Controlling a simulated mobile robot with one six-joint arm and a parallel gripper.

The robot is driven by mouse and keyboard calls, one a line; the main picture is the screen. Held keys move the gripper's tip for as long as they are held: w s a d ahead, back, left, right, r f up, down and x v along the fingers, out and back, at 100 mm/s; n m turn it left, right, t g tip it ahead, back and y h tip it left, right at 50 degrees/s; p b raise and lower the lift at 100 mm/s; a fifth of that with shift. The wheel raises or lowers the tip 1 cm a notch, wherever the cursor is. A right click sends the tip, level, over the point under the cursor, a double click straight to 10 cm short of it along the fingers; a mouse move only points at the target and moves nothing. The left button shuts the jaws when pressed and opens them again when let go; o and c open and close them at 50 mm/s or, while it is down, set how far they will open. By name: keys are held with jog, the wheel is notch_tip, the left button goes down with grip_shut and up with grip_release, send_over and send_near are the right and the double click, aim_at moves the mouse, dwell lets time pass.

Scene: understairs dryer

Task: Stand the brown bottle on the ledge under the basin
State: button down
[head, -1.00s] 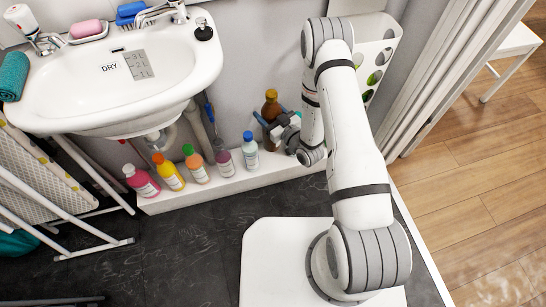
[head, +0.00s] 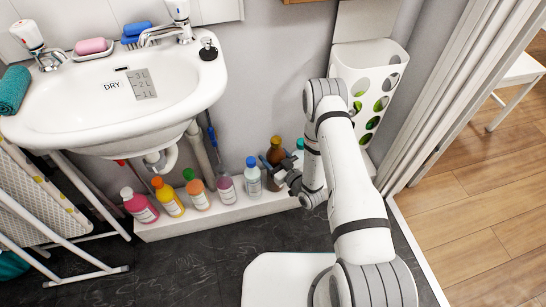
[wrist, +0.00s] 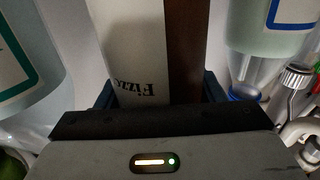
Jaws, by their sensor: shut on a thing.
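The brown bottle (head: 275,155) with an orange cap is upright, between a blue-capped bottle and a teal-capped bottle in the head view. My gripper (head: 278,165) is shut on it. The wrist view shows the bottle (wrist: 184,50) between the dark blue fingers, its white label reading "Fizz" upside down. The white ledge (head: 205,220) runs along the wall under the basin (head: 115,95). The bottle is low over the ledge's right part; its base is partly hidden by my gripper, so I cannot tell whether it touches.
The blue-capped bottle (head: 252,178) is close on the left; the teal-capped bottle (head: 300,146) is close on the right. Several coloured bottles line the ledge further left, including a pink one (head: 140,207). A white perforated holder (head: 370,85) hangs at right.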

jog(key=shift+r, duration=0.15)
jog(key=shift+c, duration=1.8)
grip_release()
jog(key=shift+s+d, duration=0.1)
jog(key=p+v, duration=0.3)
jog(key=v, duration=0.8)
jog(key=shift+s+d, duration=0.2)
jog(key=shift+s, duration=0.15)
